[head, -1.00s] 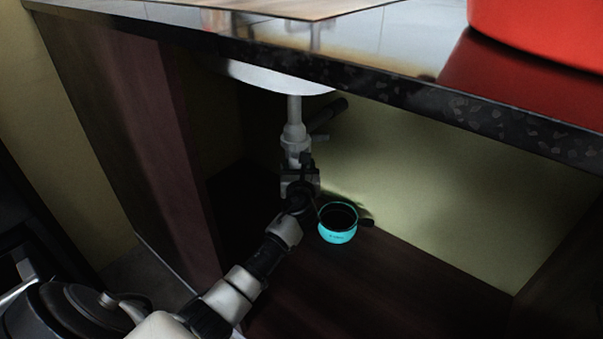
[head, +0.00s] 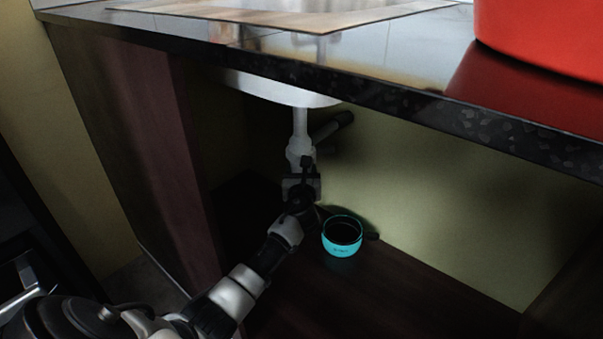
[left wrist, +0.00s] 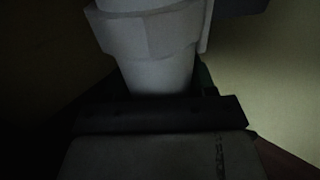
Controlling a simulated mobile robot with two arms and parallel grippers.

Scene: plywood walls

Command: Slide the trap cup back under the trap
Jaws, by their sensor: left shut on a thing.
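The white trap (head: 299,150) hangs below the sink, with a wide collar and a narrower tapered part. In the left wrist view the collar (left wrist: 150,32) and the tapered part (left wrist: 157,73) are close, right behind the dark fingers. My left gripper (head: 305,172) is at the lower end of the trap and appears shut on its lower white part. The fingers hide that end, so I cannot tell whether it is a separate piece. A teal cup (head: 342,247) with a dark inside stands upright on the cabinet floor, right of and below the gripper, apart from it. My right gripper is not in view.
The dark countertop edge (head: 400,105) runs above the cabinet opening. A red container (head: 540,38) stands on top at the right. A reddish side panel (head: 185,150) is left of my arm. The dark floor (head: 400,285) right of the teal cup is clear.

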